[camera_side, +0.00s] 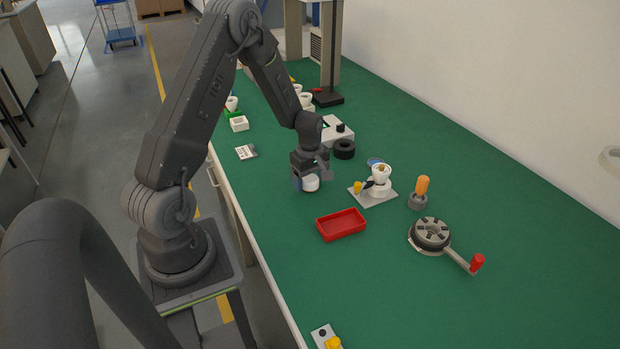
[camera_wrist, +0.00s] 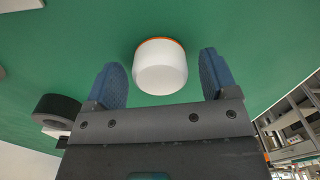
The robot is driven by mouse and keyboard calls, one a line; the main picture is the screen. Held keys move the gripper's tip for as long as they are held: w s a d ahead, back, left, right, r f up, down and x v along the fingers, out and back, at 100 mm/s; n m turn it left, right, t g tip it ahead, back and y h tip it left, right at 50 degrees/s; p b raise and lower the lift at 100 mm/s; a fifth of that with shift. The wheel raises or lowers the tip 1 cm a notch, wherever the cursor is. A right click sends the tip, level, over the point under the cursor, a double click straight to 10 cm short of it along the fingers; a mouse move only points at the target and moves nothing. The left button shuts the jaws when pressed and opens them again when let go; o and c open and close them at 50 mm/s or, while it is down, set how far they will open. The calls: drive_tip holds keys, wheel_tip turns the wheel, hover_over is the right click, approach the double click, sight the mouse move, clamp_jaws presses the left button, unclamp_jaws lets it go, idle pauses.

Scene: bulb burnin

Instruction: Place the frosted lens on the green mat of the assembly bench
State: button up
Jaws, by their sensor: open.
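The frosted lens, a short white cylinder (camera_side: 311,183), stands on the green bench top (camera_side: 470,190). In the wrist view the lens (camera_wrist: 160,67) shows a thin orange edge at its far side. My gripper (camera_side: 308,178) is low over the bench at the lens. In the wrist view my gripper (camera_wrist: 164,82) is open, its two blue fingers on either side of the lens with a gap to each. No separate green mat stands out from the green bench surface.
A red tray (camera_side: 341,224) sits just in front of the lens. A white lamp fixture (camera_side: 378,180) on a plate, an orange-handled tool (camera_side: 421,190) and a round crank fixture (camera_side: 432,234) stand to the right. A black ring (camera_side: 344,149) lies behind. The right foreground is clear.

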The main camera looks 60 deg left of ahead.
sight(310, 178)
wheel_tip(310, 178, up, 12)
drive_tip(key=s+d+r+m+t, duration=0.1)
drive_tip(key=s+d+r+m, duration=0.1)
drive_tip(key=d+r+m, duration=0.5)
drive_tip(key=s+d+r+m+t, duration=0.2)
drive_tip(key=s+d+r+m, duration=0.3)
drive_tip(key=s+d+m, duration=0.1)
drive_tip(key=s+d+r+m+t, duration=0.2)
drive_tip(key=s+d+r+m, duration=0.2)
drive_tip(key=s+d+m, duration=0.2)
drive_tip(key=s+d, duration=0.2)
drive_tip(key=d, duration=0.2)
drive_tip(key=shift+d+r+m+t, duration=0.2)
drive_tip(key=shift+r+m+t, duration=0.1)
drive_tip(key=shift+r+m, duration=0.1)
